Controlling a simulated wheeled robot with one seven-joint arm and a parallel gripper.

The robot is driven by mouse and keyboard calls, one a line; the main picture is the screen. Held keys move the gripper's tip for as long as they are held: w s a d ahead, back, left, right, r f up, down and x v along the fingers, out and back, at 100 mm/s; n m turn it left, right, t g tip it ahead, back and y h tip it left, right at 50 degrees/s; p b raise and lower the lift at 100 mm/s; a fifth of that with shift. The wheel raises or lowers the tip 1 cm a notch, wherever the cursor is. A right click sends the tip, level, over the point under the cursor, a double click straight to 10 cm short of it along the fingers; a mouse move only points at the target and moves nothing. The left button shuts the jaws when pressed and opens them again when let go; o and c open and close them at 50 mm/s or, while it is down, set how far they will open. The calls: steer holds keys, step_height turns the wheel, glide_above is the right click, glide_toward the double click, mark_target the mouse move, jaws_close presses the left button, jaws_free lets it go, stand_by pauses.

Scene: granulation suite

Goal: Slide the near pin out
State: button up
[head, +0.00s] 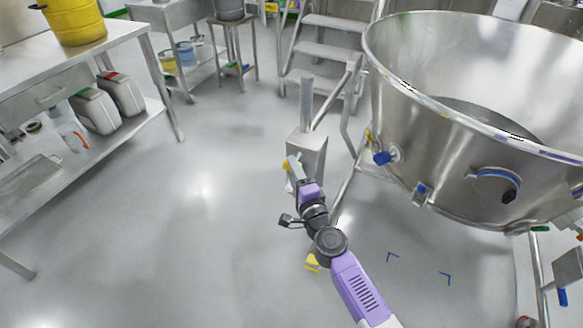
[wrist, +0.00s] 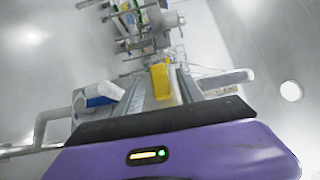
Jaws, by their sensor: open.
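My gripper (head: 292,168) reaches toward a steel post with a boxy base (head: 312,140), left of the big steel bowl. In the wrist view its two grey fingers (wrist: 163,100) stand apart. A yellow piece (wrist: 161,82), which may be the near pin, shows between them, and nothing is clearly gripped. In the head view a bit of yellow (head: 287,164) shows beside the fingertips, mostly hidden by the gripper. Another small yellow part (head: 368,138) sits at the bowl's left side. I cannot tell for certain which yellow part is the near pin.
The steel bowl (head: 400,110) fills the right side, with blue-capped fittings (head: 382,158) low on its wall. Steps (head: 325,50) stand behind the post. A steel bench (head: 70,60) is at left. A yellow item (head: 312,262) shows beside my arm. The left-centre floor is clear.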

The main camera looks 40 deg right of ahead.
steer(key=v, duration=0.6)
stand_by(0.6)
steer(key=s+a+r+n+y+p, duration=0.1)
steer(key=s+a+r+n, duration=0.3)
steer(key=s, duration=0.6)
steer(key=s+a+r+n+g+y+p, duration=0.1)
steer(key=s+a+r+n+y, duration=0.3)
steer(key=s+a+n, duration=0.4)
steer(key=s+a+r+n+y+p, duration=0.2)
steer(key=s+a+r+n, duration=0.3)
steer(key=s+n, duration=0.6)
steer(key=s+a, duration=0.2)
steer(key=s, duration=0.1)
steer(key=shift+g+y, duration=0.3)
steer(key=shift+s+a, duration=0.1)
steer(key=shift+c, duration=0.3)
